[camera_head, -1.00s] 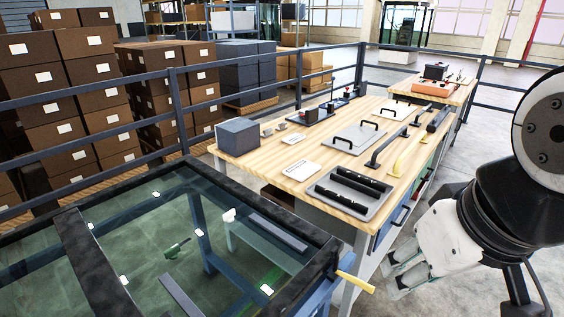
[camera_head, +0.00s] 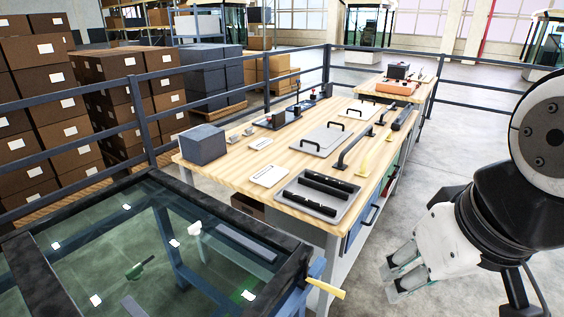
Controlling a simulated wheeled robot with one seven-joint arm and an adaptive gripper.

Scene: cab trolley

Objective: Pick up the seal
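Several long black strips are in view, and I cannot tell for certain which is the seal. Two black rolls (camera_head: 326,185) lie side by side on a grey tray (camera_head: 290,197) at the near end of the wooden workbench (camera_head: 228,178). Another black bar (camera_head: 402,119) lies farther back along the bench's right edge. My gripper (camera_head: 396,273) hangs right of the bench, over the floor and apart from everything. Its two fingers look spread, with nothing between them.
A grey box (camera_head: 203,145), flat plates with handles (camera_head: 321,139), a dark handle (camera_head: 353,147) and yellow pieces (camera_head: 363,165) are on the bench. A glass-topped dark frame (camera_head: 45,290) with a yellow lever (camera_head: 327,288) stands at near left. Railings (camera_head: 145,130) run behind. Floor at right is clear.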

